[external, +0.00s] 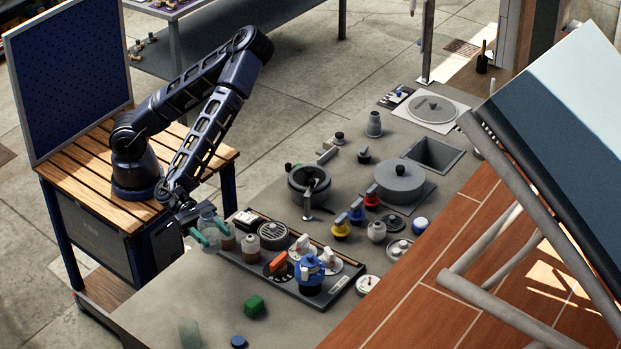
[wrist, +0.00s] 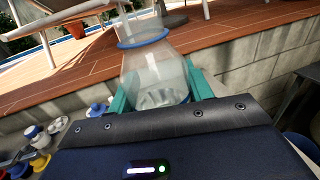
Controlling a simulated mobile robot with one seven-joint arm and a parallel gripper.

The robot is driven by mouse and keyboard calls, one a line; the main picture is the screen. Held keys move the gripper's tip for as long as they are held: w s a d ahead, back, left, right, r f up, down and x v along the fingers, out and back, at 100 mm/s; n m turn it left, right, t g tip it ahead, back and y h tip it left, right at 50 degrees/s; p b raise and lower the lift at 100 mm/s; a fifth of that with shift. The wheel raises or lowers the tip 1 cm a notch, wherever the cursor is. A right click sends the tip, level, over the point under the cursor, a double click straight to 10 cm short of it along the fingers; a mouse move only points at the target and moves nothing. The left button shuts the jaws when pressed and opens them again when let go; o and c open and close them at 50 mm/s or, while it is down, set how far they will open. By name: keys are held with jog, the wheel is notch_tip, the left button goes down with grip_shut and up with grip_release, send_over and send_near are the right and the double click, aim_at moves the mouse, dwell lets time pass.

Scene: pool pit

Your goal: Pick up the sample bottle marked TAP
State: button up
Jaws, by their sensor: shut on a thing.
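My gripper (external: 207,232) has teal fingers and is shut on a clear, wide bottle (external: 208,240) at the left end of the dark tray (external: 300,290). In the wrist view the same bottle (wrist: 155,72) stands between the teal fingers (wrist: 158,92), with a blue ring around its neck. No marking on it can be read, so I cannot tell whether it says TAP. In the external view it appears raised beside the tray. Another bottle with tan contents (external: 250,244) stands just right of it, and part of a similar one (external: 228,238) shows between them.
The tray carries a round grille (external: 273,235), an orange-handled part (external: 278,263) and a blue-topped valve (external: 310,272). A pale translucent bottle (external: 190,334), a green block (external: 254,305) and a blue cap (external: 238,341) lie in front. Grey slab (external: 185,290) left of the tray is clear.

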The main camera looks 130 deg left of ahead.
jog(key=shift+r, duration=0.4)
dwell(0.3)
